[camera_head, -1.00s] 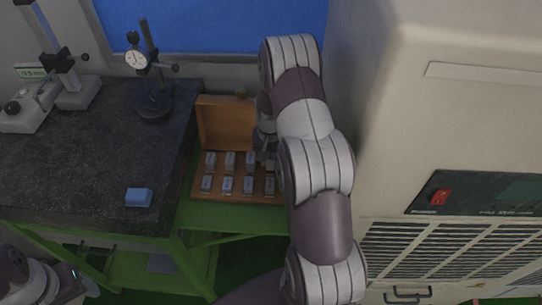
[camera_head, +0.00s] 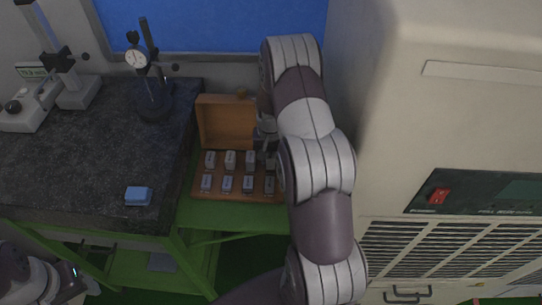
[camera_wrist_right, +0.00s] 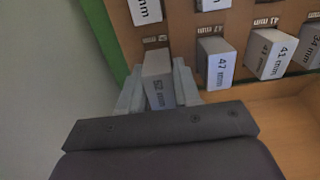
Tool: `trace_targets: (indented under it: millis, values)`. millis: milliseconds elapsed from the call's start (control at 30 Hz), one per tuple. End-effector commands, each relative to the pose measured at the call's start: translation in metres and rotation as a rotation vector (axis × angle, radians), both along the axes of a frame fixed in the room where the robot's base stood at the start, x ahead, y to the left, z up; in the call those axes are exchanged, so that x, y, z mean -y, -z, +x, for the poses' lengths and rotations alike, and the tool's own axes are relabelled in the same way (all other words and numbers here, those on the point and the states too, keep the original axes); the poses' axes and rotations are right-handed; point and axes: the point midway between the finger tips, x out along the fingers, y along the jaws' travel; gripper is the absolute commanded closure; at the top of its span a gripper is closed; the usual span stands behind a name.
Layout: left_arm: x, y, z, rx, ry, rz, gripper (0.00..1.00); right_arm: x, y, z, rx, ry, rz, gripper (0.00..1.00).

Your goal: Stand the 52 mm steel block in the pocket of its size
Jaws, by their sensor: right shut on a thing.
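The 52 mm steel block (camera_wrist_right: 159,93) is a grey block with a white label reading 52 mm in the right wrist view. My right gripper (camera_wrist_right: 158,80) is shut on it, one finger on each side. The block is at the end of a row in the open wooden box (camera_head: 226,122), beside the block marked 47 mm (camera_wrist_right: 217,64). A partly covered pocket label shows just past its top. I cannot tell how deep it sits in its pocket. In the head view my right arm hides most of this gripper. Part of my left gripper (camera_head: 84,284) shows at the lower left.
Several other labelled blocks stand in two rows in the box. The box is on a green stand between the dark stone table (camera_head: 75,155) and a large beige machine (camera_head: 430,120). A blue block (camera_head: 138,196) and a dial gauge stand (camera_head: 152,98) are on the table.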

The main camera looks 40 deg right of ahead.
Motion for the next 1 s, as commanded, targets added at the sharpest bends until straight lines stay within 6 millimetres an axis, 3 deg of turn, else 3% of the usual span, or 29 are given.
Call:
trace_targets:
  millis: [733,767,800,833,1000]
  values:
    - [0.0,0.008,0.0,0.0,0.0,0.0,0.43,0.0,0.011,0.0,0.001,0.0,-0.001,1.0]
    - [0.0,0.008,0.0,0.0,0.0,0.0,0.43,0.0,0.011,0.0,0.001,0.0,-0.001,0.58]
    - [0.0,0.008,0.0,0.0,0.0,0.0,0.43,0.0,0.011,0.0,0.001,0.0,-0.001,0.45]
    - [0.0,0.008,0.0,0.0,0.0,0.0,0.43,0.0,0.011,0.0,0.001,0.0,-0.001,0.38]
    - [0.0,0.008,0.0,0.0,0.0,0.0,0.43,0.0,0.012,0.0,0.001,0.0,-0.001,0.38]
